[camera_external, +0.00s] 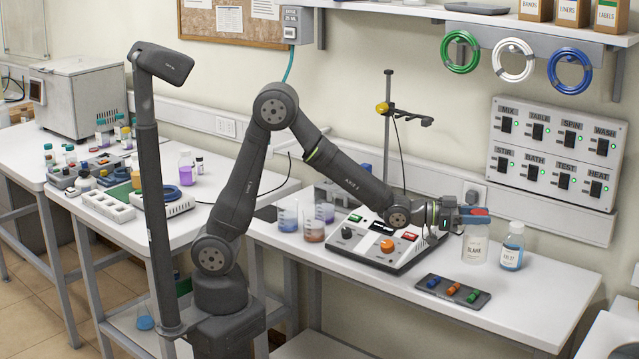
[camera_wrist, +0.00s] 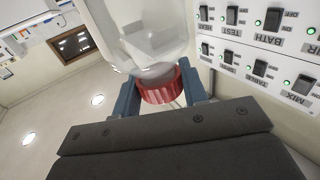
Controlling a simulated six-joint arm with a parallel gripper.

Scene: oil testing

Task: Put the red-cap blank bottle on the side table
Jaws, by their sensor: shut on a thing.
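The blank bottle (camera_external: 474,247) is clear, labelled BLANK, and has a red cap (camera_external: 481,212). It is upright at the right part of the middle bench, left of a blue-liquid bottle (camera_external: 513,247). My gripper (camera_external: 474,216) comes from the left and is shut on the red cap. In the wrist view the blue fingers sit on both sides of the red cap (camera_wrist: 161,90), with the clear bottle body (camera_wrist: 140,35) beyond it. Whether the bottle's base touches the bench is hard to tell. Which surface is the side table is not marked.
A dark tray (camera_external: 453,291) with small coloured pieces lies in front of the bottles. A control box (camera_external: 362,242) and beakers (camera_external: 313,228) stand to the left. A switch panel (camera_external: 555,150) is on the wall behind. Another white surface (camera_external: 606,337) shows at the lower right corner.

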